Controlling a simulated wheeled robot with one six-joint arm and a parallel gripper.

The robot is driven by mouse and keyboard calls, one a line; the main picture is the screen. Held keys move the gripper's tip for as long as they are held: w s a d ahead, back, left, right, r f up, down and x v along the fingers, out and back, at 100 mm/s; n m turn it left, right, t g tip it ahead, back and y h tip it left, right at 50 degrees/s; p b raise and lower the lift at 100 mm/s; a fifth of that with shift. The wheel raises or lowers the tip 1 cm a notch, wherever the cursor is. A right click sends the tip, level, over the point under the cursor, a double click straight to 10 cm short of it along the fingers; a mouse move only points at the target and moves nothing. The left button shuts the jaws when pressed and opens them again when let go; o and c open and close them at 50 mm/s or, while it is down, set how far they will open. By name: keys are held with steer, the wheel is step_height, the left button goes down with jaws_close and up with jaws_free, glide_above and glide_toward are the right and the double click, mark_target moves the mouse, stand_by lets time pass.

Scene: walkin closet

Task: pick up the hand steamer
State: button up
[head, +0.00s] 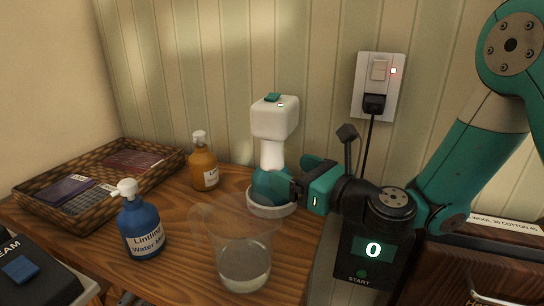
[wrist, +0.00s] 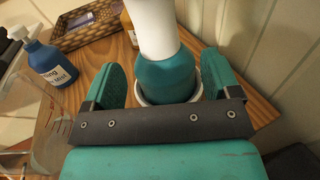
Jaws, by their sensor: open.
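The hand steamer (head: 273,142) stands upright in a round white base (head: 271,209) on the wooden table by the wall. It has a white head and neck and a teal lower body. It also shows in the wrist view (wrist: 165,78), with its top cut off. My gripper (head: 278,186) is at the teal body from the right in the head view. In the wrist view its two teal fingers (wrist: 163,82) stand open on either side of the body, with a small gap visible at the right. Contact on the left side cannot be told.
A clear measuring jug (head: 243,262) stands in front of the steamer. A blue bottle (head: 140,222) and an amber bottle (head: 203,163) stand to the left, near a wicker tray (head: 61,213). A wall outlet (head: 379,86) with a plug and cord is at the right.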

mark_target(281, 162)
steer(key=shift+w+a+r, duration=0.1)
steer(key=shift+w+a, duration=0.3)
steer(key=shift+a, duration=0.05)
steer(key=p+x, duration=0.1)
steer(key=x, duration=0.1)
steer(key=r+p+x, duration=0.1)
steer(key=p+x, duration=0.1)
steer(key=shift+w+a, duration=0.1)
steer(key=shift+a, duration=0.15)
steer(key=shift+w+a+f, duration=0.1)
steer(key=shift+w+a, duration=0.05)
steer(key=shift+w, duration=0.05)
steer(key=c, duration=1.5)
